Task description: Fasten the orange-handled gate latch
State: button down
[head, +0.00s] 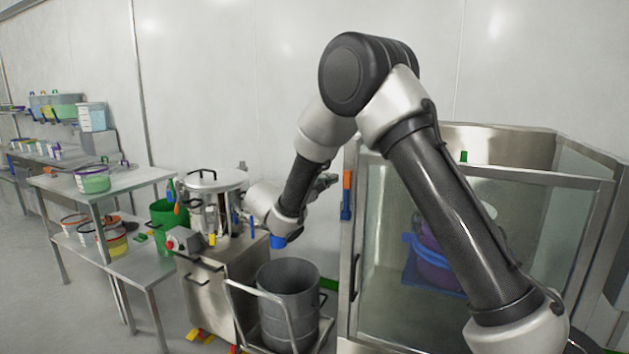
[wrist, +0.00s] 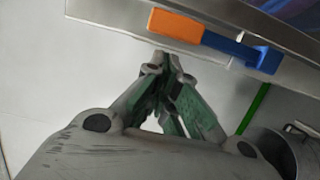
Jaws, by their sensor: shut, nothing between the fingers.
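The latch is on the steel frame of a glass-walled enclosure. Its orange handle (head: 347,181) is uppermost in the head view, in line with a blue part (head: 345,213) below it. In the wrist view the orange handle (wrist: 176,25) lies along the steel edge, and the blue part (wrist: 243,52) continues to its right, ending in a blue block. My gripper (head: 331,181) is shut and empty, just left of the latch in the head view. In the wrist view its fingertips (wrist: 168,62) point at the steel below the orange handle. I cannot tell whether they touch it.
The glass enclosure (head: 382,230) holds a purple and blue container (head: 432,262). A grey drum (head: 288,300) on a trolley stands below my gripper. A steel machine (head: 216,195) with a pot and a green bin (head: 166,222) stand left. Steel tables (head: 125,180) hold tubs.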

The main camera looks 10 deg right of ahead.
jog(key=shift+s+d, duration=0.3)
jog(key=shift+d, duration=0.1)
jog(key=s+d, duration=0.1)
jog(key=s+d+r+m, duration=0.1)
jog(key=shift+d+m, duration=0.3)
jog(key=shift+w, duration=0.1)
